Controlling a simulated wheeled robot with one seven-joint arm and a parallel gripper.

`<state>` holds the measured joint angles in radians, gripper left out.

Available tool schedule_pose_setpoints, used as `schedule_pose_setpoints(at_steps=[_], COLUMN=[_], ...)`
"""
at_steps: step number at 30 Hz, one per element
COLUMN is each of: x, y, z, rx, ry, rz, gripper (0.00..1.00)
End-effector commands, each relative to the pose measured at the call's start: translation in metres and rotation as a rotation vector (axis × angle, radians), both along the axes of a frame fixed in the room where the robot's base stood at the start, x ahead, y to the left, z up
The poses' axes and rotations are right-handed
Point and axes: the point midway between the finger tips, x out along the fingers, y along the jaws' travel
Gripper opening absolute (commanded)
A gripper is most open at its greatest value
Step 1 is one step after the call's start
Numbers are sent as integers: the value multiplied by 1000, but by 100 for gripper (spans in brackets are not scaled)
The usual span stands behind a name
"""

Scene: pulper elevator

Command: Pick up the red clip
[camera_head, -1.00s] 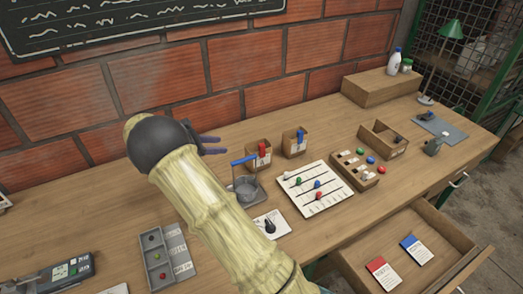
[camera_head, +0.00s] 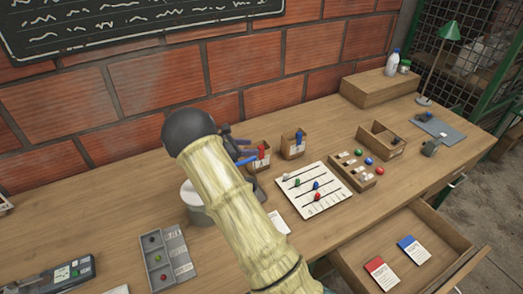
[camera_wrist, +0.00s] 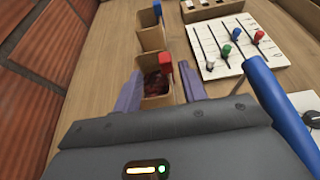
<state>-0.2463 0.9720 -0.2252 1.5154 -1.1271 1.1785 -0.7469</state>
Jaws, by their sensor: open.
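The red clip (camera_head: 261,152) sits upright on the rim of a small cardboard box (camera_head: 259,164) on the bench. In the wrist view the red clip (camera_wrist: 155,71) stands at the box's right side, between my two fingers. The open-topped box (camera_wrist: 156,101) has a dark reddish inside. My gripper (camera_head: 243,150) is open and empty, just left of the clip in the head view. In the wrist view my gripper (camera_wrist: 160,88) has one purple finger on each side of the box. I cannot tell whether the fingers touch it.
A second box (camera_head: 293,149) with a blue clip (camera_head: 299,137) stands beyond. A blue handle (camera_wrist: 272,98) rises close to the right finger. A white slider board (camera_head: 314,193) lies to the right. A brick wall (camera_wrist: 40,60) is to the left.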

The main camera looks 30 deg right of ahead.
Motion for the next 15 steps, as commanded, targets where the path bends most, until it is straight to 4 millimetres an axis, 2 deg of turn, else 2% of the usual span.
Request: schedule_pose_setpoints(at_steps=[8,15], x=[-1,-8], y=[-2,-30], z=[0,-8], rx=[0,0], ry=[0,3], rz=[-1,-4], gripper=[42,42])
